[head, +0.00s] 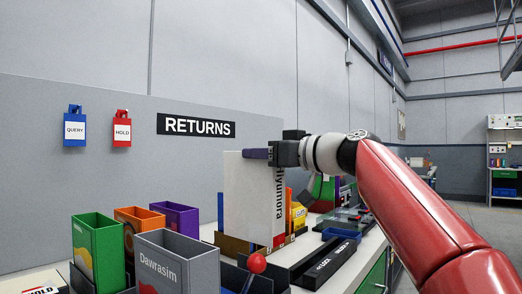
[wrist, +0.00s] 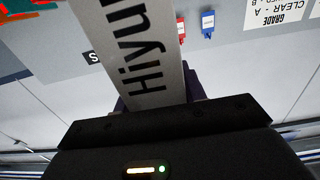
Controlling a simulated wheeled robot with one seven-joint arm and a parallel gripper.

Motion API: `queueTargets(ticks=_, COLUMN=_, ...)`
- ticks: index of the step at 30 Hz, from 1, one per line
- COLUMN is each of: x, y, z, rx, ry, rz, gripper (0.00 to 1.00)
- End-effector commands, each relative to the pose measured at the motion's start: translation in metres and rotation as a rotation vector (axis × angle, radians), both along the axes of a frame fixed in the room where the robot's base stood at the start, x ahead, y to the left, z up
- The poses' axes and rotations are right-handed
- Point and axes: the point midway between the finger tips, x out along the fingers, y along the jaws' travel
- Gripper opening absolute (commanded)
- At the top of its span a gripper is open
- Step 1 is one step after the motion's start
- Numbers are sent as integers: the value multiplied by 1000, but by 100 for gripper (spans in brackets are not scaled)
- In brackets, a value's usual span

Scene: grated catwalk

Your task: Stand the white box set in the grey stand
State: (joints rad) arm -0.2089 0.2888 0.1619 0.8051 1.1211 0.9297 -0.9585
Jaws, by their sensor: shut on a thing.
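The white box set (head: 248,197), with "Hiyumora" on its spine, stands upright near the back wall panel in the head view. My gripper (head: 262,153) is shut on its top edge, reaching in from the right. In the wrist view the white box set (wrist: 135,50) runs up between the fingers of my gripper (wrist: 158,100). A dark grey stand-like holder (head: 232,276) is at the front, partly behind a red ball knob. I cannot tell whether the box's lower end touches the surface, as its foot is partly hidden.
A red ball knob (head: 257,263) sticks up before the box. Yellow and orange items (head: 297,215) stand close right of it. A black labelled block (head: 323,265) lies at right.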

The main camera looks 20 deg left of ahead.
Motion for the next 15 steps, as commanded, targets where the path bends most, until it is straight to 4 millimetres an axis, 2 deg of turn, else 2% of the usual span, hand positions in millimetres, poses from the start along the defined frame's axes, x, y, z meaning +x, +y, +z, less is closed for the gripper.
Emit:
queueTargets(ticks=5, x=-3, y=2, z=-6, rx=1, ry=1, rz=10, gripper=0)
queueTargets(ticks=15, x=-3, y=1, z=-40, rx=2, ry=-1, rz=7, gripper=0)
